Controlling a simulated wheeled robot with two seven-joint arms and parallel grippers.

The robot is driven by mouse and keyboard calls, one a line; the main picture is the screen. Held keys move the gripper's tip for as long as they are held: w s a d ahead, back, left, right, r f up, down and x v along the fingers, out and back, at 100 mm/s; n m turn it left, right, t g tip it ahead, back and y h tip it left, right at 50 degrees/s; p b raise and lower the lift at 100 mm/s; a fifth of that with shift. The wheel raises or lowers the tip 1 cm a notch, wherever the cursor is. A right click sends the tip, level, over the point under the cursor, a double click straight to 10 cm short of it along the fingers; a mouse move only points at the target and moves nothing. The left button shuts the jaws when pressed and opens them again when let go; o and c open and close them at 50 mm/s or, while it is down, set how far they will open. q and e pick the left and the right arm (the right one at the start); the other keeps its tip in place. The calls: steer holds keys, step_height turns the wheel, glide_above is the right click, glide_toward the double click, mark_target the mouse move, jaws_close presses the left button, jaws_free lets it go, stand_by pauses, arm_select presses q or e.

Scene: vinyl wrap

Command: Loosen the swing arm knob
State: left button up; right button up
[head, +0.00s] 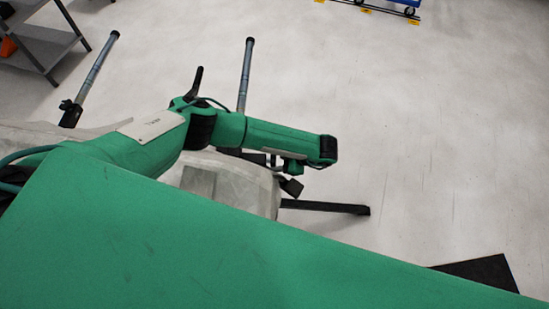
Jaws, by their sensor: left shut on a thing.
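My left gripper (291,178) hangs below the end of my green left arm, beside the right end of a pale wrapped body (235,185). It is shut on a small dark part that seems to be the swing arm knob; the fingers and the knob are too small and too covered to make out clearly. A dark bar (328,207) extends to the right from under the wrapped body. My arm covers much of the machine. My right gripper is out of view.
Two grey poles, one at the left (97,65) and one behind my arm (245,75), rise near the machine. A grey shelf (38,48) stands at the top left. A dark mat (482,273) lies at the lower right. The floor on the right is mostly clear.

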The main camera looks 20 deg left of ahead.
arm_select(q)
steer(key=shift+d, duration=0.1)
steer(key=o, duration=1)
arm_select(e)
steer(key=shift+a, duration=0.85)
arm_select(q)
steer(key=shift+r, duration=0.1)
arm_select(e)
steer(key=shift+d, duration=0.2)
arm_select(q)
steer(key=b+v, duration=0.1)
steer(key=v, duration=1.2)
steer(key=shift+s+d+r, duration=0.2)
steer(key=shift+d, duration=0.05)
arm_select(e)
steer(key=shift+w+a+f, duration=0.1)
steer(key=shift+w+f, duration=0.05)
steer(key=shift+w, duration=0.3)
